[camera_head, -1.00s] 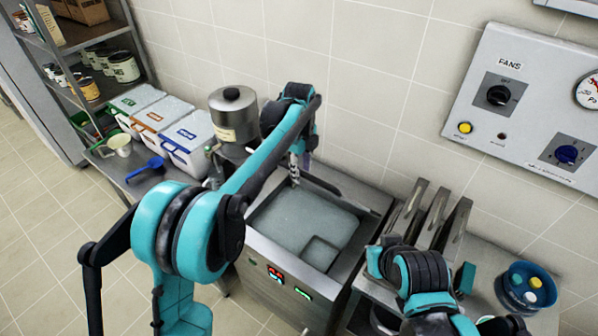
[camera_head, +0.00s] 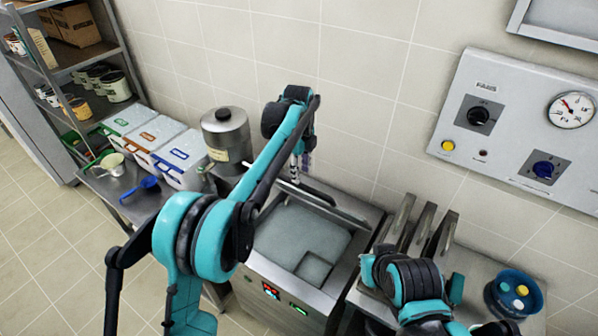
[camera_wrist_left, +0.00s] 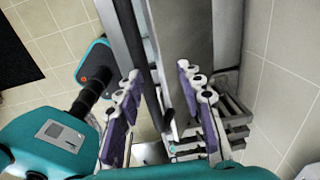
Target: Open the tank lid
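The steel tank (camera_head: 340,283) stands in the middle of the head view with its top uncovered and grey liquid showing inside. Its lid (camera_head: 335,209) appears raised along the back edge by the wall, seen almost edge-on. My left gripper (camera_head: 299,168) points down at the lid from above the tank's back left. In the left wrist view the gripper's fingers (camera_wrist_left: 160,106) are apart, with a dark bar and the grey lid panel (camera_wrist_left: 184,45) between them. I cannot tell whether either finger touches. My right arm shows at lower right, but its gripper is not visible.
A steel canister (camera_head: 226,134) and lidded white bins (camera_head: 185,160) stand left of the tank. Upright metal racks (camera_head: 425,230) and a blue tub (camera_head: 514,291) are on its right. A control panel (camera_head: 520,125) hangs on the wall.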

